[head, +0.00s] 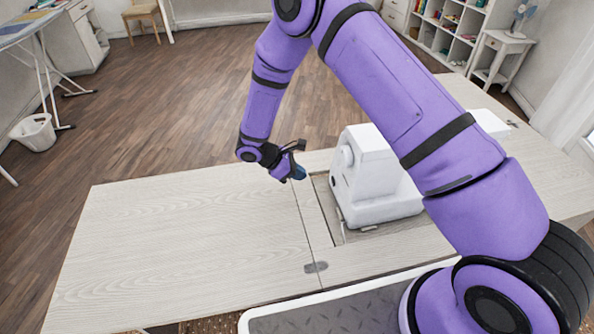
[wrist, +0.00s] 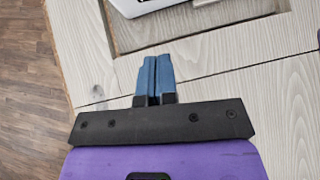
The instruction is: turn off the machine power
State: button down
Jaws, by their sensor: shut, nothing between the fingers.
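The white sewing machine (head: 372,180) sits in the recess of the wooden cabinet top, right of my gripper, partly hidden behind my purple arm. Its handwheel (head: 346,156) faces left. In the wrist view only a white lower edge of the machine (wrist: 143,6) shows at the top. My gripper (head: 299,173) is above the cabinet top, just left of the recess and apart from the machine. Its two blue fingers (wrist: 153,75) are shut together with nothing between them. I cannot make out a power switch in either view.
The cabinet's left leaf (head: 180,235) is bare and clear. A metal hinge (head: 316,267) joins it to the main top. The recess edge (wrist: 205,38) lies just beyond my fingers. A white bin (head: 35,132) and ironing board (head: 30,25) stand far left.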

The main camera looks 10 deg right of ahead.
aim_at(333, 181)
jog(key=x, duration=0.6)
jog(key=shift+d+f, duration=0.15)
jog(key=shift+d, duration=0.05)
jog(key=shift+s+d, duration=0.15)
jog(key=shift+d, duration=1.65)
